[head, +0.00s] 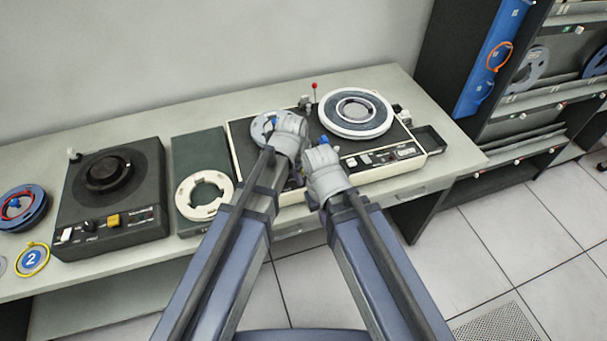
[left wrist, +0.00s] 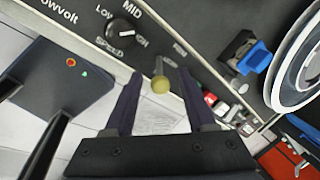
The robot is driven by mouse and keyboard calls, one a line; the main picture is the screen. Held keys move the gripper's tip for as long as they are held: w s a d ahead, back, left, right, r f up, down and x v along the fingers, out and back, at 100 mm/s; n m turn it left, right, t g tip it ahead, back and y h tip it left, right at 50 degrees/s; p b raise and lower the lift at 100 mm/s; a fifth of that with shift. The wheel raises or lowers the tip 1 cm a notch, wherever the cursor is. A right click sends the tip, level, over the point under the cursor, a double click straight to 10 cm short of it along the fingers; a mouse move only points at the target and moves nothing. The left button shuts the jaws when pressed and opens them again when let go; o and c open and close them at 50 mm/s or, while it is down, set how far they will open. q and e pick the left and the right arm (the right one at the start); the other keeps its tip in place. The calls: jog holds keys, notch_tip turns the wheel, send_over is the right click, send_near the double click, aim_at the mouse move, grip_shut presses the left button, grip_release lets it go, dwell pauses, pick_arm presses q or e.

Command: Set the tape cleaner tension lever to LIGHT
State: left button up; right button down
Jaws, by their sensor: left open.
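The tape cleaner (head: 380,176) is a cream-edged deck on the bench, with a large reel (head: 355,112) on its right half. In the left wrist view, a short metal lever with a yellowish ball (left wrist: 161,85) stands between my left gripper's (left wrist: 160,76) fingers, which are spread on both sides of it. I see no clear grip on the ball. The lever's own label is too small to read. In the head view, my left gripper (head: 288,132) is over the deck's middle and hides this lever. My right gripper (head: 322,160) is close beside it at the front; its jaws are unclear.
A speed knob (left wrist: 122,33) marked LOW, MID and HIGH is near the lever. A blue-topped block (left wrist: 255,57) stands beside the reel. A red-ball lever (head: 314,86) rises at the deck's back. A dark turntable unit (head: 140,215) is at left, a shelf rack (head: 545,100) at right.

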pick_arm(q)
grip_shut()
dwell(0.3)
